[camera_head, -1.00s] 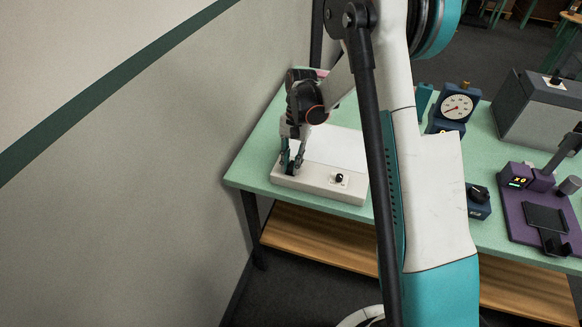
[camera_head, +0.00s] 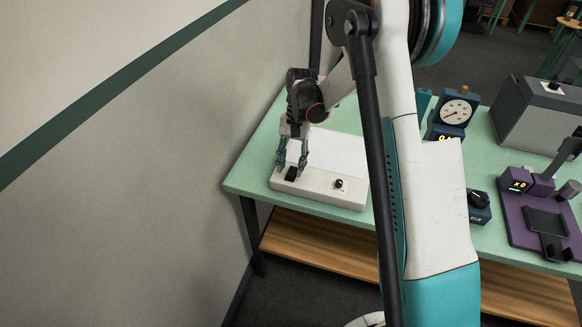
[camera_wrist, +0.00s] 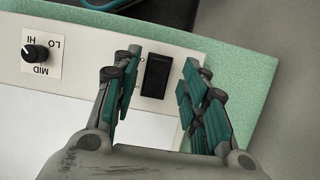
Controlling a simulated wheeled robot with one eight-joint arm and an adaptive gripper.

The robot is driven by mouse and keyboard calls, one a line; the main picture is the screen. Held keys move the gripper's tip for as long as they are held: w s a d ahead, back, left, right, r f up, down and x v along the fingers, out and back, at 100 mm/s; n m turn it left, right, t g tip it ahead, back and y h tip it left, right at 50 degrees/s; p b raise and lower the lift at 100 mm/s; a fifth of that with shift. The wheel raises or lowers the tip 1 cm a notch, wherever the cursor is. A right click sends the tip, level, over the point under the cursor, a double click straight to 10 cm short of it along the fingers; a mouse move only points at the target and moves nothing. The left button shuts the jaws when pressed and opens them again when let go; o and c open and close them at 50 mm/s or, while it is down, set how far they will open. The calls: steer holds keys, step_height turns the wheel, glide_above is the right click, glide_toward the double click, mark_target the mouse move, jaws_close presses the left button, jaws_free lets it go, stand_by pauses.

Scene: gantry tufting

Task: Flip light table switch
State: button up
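The light table (camera_head: 318,187) is a white slab at the left end of the green table, partly behind my arm. Its black rocker switch (camera_head: 291,174) is on the front strip, left of a knob (camera_head: 338,184). In the wrist view the switch (camera_wrist: 156,76) lies between the two teal fingers, and the knob (camera_wrist: 36,54) with HI, MID and LO marks is at the left. My gripper (camera_head: 291,168) is open and empty, just above the switch. It also shows in the wrist view (camera_wrist: 158,82), with a gap on both sides of the switch. I cannot tell the switch's position.
The wall is close on the left. The green table (camera_head: 262,165) also carries a dial gauge (camera_head: 456,111), a dark blue knob box (camera_head: 479,206), a purple device (camera_head: 540,215) and a grey box (camera_head: 540,112) on the right. A wooden shelf (camera_head: 320,244) is below.

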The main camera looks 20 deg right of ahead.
steer(key=v, duration=1)
steer(key=shift+r, duration=0.3)
steer(key=shift+d, duration=0.1)
steer(key=s+a+r+n+t+h+b, duration=0.1)
steer(key=s+r+n+t+b, duration=0.15)
steer(key=s+r, duration=0.3)
steer(key=s+a+r+n+t+b, duration=0.1)
steer(key=s+r+t, duration=0.25)
steer(key=s, duration=0.35)
steer(key=s+f+n+t+h+b, duration=0.1)
steer(key=s+f+n+t+b, duration=0.1)
steer(key=s, duration=1.2)
steer(key=shift+a+f+n+t, duration=0.3)
steer(key=shift+f+n+t, duration=0.2)
steer(key=shift+n+t, duration=0.55)
